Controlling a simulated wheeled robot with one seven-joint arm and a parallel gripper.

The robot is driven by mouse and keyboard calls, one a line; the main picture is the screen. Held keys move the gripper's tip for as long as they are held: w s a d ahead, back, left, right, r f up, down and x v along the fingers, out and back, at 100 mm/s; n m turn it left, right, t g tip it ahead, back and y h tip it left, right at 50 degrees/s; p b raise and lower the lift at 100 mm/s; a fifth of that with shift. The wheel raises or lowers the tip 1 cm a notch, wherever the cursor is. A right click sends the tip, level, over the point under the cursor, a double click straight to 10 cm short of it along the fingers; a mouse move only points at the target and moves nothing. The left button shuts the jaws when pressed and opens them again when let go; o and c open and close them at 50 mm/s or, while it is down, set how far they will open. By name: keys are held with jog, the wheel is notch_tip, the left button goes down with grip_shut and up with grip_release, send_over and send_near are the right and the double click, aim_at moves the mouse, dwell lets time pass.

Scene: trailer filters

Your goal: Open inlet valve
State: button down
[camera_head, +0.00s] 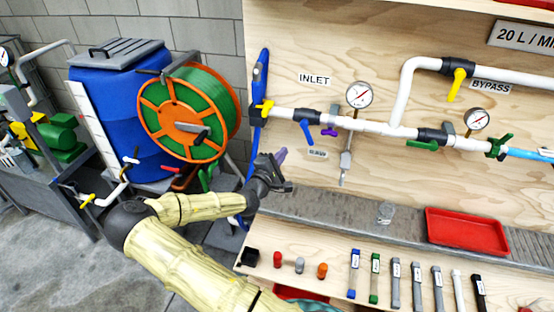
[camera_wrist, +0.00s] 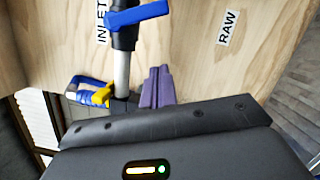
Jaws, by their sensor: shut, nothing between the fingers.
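The INLET label (camera_head: 314,79) is on the wooden panel above a white pipe. Below it, a black valve body (camera_head: 307,115) carries a blue handle (camera_head: 306,131) that hangs down across the pipe line. The blue handle also shows at the top of the wrist view (camera_wrist: 138,16).
A purple handle (camera_head: 330,131) and a gauge (camera_head: 359,95) are right of the blue handle. A blue hose (camera_head: 260,80) hangs at the panel's left edge. A hose reel (camera_head: 185,115) stands left. A red tray (camera_head: 466,231) and several small parts are on the shelves below.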

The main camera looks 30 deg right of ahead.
aim_at(308, 134)
jog(key=d+r+p, duration=0.2)
jog(key=d, duration=0.4)
jog(key=shift+s+p, duration=0.35)
jog(key=shift+s, duration=0.05)
